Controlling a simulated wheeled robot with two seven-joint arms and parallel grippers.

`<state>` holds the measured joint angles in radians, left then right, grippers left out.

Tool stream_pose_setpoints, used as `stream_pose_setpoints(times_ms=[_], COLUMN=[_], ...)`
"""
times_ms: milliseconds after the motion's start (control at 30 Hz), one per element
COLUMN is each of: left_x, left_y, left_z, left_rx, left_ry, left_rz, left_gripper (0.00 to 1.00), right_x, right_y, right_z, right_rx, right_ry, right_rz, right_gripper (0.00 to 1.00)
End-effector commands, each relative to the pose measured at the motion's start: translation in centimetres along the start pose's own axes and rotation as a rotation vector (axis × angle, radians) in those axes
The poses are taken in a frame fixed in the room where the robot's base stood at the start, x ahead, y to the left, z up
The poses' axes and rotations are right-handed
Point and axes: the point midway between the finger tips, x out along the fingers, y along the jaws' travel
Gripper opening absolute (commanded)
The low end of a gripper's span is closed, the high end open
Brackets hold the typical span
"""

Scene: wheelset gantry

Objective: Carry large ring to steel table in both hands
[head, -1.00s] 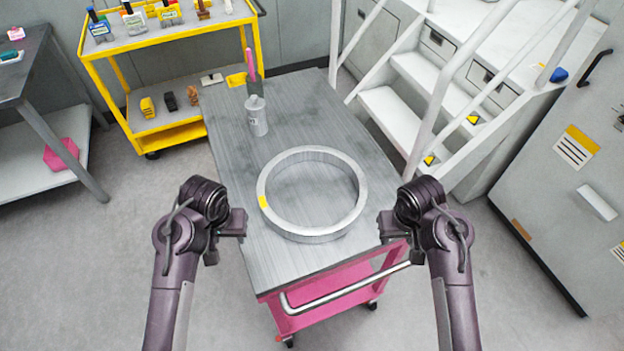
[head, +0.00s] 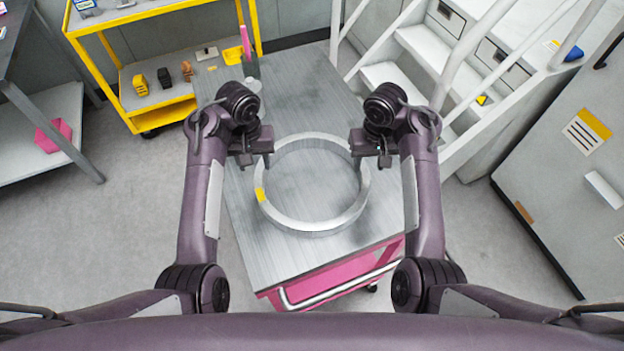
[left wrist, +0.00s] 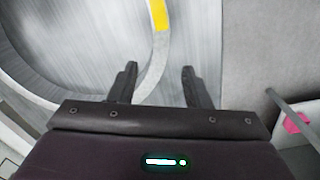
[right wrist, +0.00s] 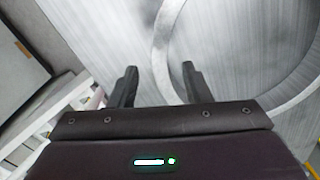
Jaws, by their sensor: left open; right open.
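The large ring (head: 312,226) is pale metal with a yellow mark on its left side. It lies flat on the steel top (head: 290,258) of a pink cart. My left gripper (head: 262,158) is open at the ring's upper left edge. In the left wrist view, the ring (left wrist: 158,60) runs between the open fingers (left wrist: 158,82). My right gripper (head: 366,158) is open at the ring's upper right edge. In the right wrist view, the ring (right wrist: 160,55) passes between the open fingers (right wrist: 158,82). Contact cannot be told.
A yellow shelf cart (head: 150,115) stands at back left, white stairs (head: 400,75) at back right, and a grey cabinet (head: 560,190) at right. A grey table (head: 50,125) is at far left. Floor is free on both sides.

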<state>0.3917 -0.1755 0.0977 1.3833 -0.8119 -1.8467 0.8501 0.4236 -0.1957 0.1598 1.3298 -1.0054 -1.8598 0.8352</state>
Motion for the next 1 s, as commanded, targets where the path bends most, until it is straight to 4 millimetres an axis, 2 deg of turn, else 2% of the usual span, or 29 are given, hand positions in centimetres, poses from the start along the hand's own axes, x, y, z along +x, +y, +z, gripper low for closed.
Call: stream_pose_setpoints(times_ms=[500,667,933,1000], left_x=[6.8,7.6,7.6,7.6], left_y=[-0.1,-0.1,-0.1,-0.1], left_z=[0.0,0.0,0.0,0.0], left_rx=[0.001,0.000,0.000,0.000], left_ry=[-0.001,-0.001,0.000,0.000], left_rz=[-0.003,-0.002,-0.001,-0.001], left_gripper=[0.44,0.44,0.44,0.35], right_x=[6.7,7.5,7.6,7.6], right_y=[0.1,0.1,0.1,0.1], right_z=[0.0,0.0,0.0,0.0], right_rx=[0.000,0.002,0.001,0.001], right_ry=[-0.002,-0.001,-0.001,-0.001], right_rz=[0.002,0.001,0.000,0.000], right_gripper=[0.44,0.44,0.44,0.35])
